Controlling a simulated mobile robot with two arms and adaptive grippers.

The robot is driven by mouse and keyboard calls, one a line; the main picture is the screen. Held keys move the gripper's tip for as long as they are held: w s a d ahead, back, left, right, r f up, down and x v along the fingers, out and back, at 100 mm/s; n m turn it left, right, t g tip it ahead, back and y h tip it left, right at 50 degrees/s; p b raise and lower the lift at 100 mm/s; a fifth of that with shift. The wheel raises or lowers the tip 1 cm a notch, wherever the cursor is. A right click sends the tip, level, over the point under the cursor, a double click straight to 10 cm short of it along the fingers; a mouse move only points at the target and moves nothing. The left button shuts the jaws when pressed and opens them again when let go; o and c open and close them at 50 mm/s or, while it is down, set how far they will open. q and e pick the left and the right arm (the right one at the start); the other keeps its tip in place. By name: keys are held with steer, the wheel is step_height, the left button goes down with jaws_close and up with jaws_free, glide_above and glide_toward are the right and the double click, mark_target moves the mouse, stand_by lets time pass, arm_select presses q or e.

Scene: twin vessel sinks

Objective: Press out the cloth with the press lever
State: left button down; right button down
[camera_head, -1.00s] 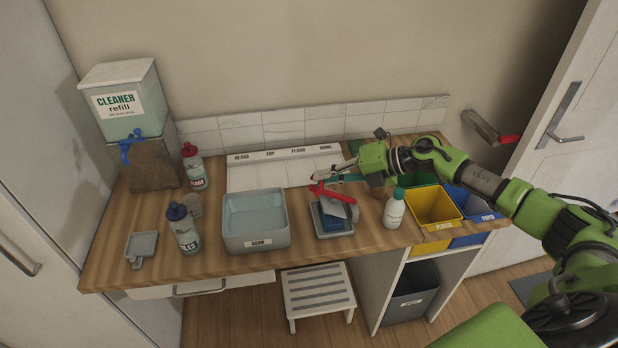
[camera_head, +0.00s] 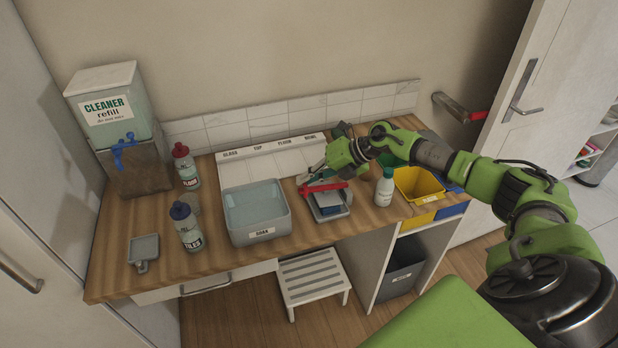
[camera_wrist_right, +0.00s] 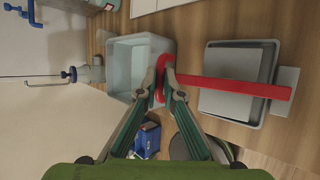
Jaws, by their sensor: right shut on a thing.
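The press is a grey tray (camera_head: 345,213) on the wooden counter, right of the soak basin, with a red press lever (camera_head: 325,187) across it. A bit of blue cloth (camera_head: 330,210) shows at the tray, partly covered. My right gripper (camera_head: 304,184) reaches in from the right and is shut on the lever's left end. In the right wrist view the fingertips (camera_wrist_right: 164,78) close on the looped end of the red lever (camera_wrist_right: 235,87), which runs over the grey tray (camera_wrist_right: 208,103). The cloth cannot be made out there. My left gripper is out of view.
The grey soak basin (camera_head: 268,236) stands close left of the press. A white bottle (camera_head: 384,189) and yellow bin (camera_head: 408,194) stand to its right. A step stool (camera_head: 312,280) stands below the counter.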

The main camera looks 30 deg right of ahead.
steer(key=c, duration=2.4)
jaws_free()
steer(key=shift+w+a+r, duration=0.3)
steer(key=shift+a+r, duration=0.15)
steer(key=shift+a, duration=0.15)
steer(key=shift+c, duration=0.2)
steer(key=shift+o, duration=1.4)
steer(key=shift+a, duration=0.15)
steer(key=shift+w+a+f, duration=0.1)
steer(key=shift+a, duration=0.1)
steer(key=shift+s+d, duration=0.2)
steer(key=shift+d, duration=0.15)
steer(key=v, duration=1.1)
steer(key=shift+s+d, duration=0.15)
steer(key=shift+d, duration=0.1)
steer(key=shift+c, duration=0.4)
